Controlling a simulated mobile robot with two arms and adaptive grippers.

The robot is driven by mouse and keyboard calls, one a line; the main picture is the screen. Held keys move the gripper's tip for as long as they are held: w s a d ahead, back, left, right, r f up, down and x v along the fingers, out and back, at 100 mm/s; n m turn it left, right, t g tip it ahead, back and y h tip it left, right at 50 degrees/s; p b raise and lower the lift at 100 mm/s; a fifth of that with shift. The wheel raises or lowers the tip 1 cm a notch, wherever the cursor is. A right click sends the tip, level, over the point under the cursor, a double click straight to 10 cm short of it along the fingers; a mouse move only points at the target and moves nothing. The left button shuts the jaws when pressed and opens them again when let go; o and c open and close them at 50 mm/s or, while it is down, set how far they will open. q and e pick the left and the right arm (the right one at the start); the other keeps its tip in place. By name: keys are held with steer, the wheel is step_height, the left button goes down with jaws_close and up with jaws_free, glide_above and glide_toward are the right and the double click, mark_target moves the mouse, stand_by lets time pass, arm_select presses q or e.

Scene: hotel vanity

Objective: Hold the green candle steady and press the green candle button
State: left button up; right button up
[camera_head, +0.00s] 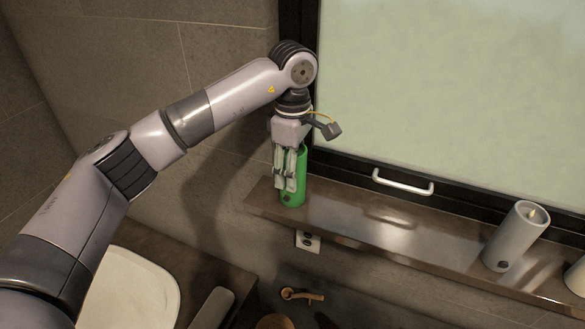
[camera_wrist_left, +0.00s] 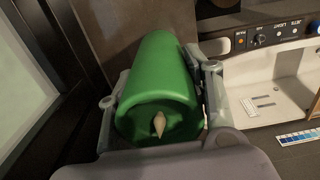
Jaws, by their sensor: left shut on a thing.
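The green candle (camera_head: 293,194) stands upright on the left end of the window ledge in the head view. My left gripper (camera_head: 286,181) comes down over it from above, its fingers shut around the candle's sides. In the left wrist view the green candle (camera_wrist_left: 160,85) lies between the two fingers (camera_wrist_left: 160,110), with its wick end toward the camera. A small dark spot low on the candle's front may be its button; it is too small to be sure. My right gripper does not show in either view.
A grey candle (camera_head: 515,236) with a dark button stands on the ledge (camera_head: 390,226) to the right, with a pale object (camera_head: 577,277) beyond it. A window with a white handle (camera_head: 402,182) is behind. An outlet (camera_head: 307,241) and a white basin (camera_head: 130,290) are below.

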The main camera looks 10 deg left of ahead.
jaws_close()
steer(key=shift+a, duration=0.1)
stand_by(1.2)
